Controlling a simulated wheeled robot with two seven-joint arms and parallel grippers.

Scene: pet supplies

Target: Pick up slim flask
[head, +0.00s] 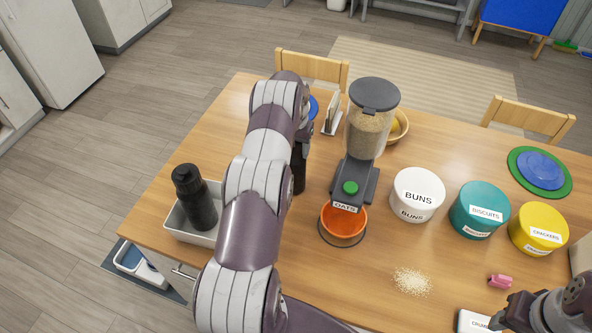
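A tall black flask (195,198) with a dark cap stands in a pale open tray (181,222) at the left end of the table. My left arm rises through the middle of the head view and bends down at its far end. My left gripper (299,168) is a dark shape mostly hidden behind this arm, to the right of the flask and apart from it. Its fingers are not clear. My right gripper (518,313) is at the bottom right corner, far from the flask, and only partly in view.
An oats dispenser (370,128) stands over an orange bowl (343,222). A white buns tub (417,194), a teal biscuits tub (479,210) and a yellow crackers tub (538,228) line the right. Spilled oats (412,281) and a pink object (500,281) lie in front.

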